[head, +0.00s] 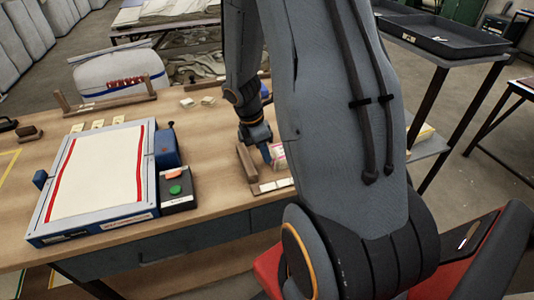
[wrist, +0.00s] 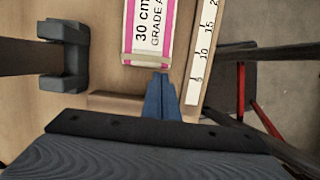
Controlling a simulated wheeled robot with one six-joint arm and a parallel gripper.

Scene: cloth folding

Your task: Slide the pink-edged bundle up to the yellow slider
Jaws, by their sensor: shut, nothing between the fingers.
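The pink-edged bundle (wrist: 150,28) is white with pink sides and reads "30 cm GRADE A" in the wrist view. A pale band (wrist: 145,60) lies across its near end, and its far end is cut off by the picture's top. In the head view only a small pink and white part (head: 279,154) shows beside my arm. My gripper (wrist: 161,75) is shut and empty, its blue fingertips right at the bundle's near end; I cannot tell whether they touch. It also shows in the head view (head: 268,156). I cannot make out a yellow slider in either view.
A numbered ruler (wrist: 203,50) lies right of the bundle. A wooden strip (wrist: 115,102) crosses near the fingers, and a dark grey bracket (wrist: 65,55) stands left. In the head view a red-lined panel (head: 97,175) and a button box (head: 178,190) occupy the table's left.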

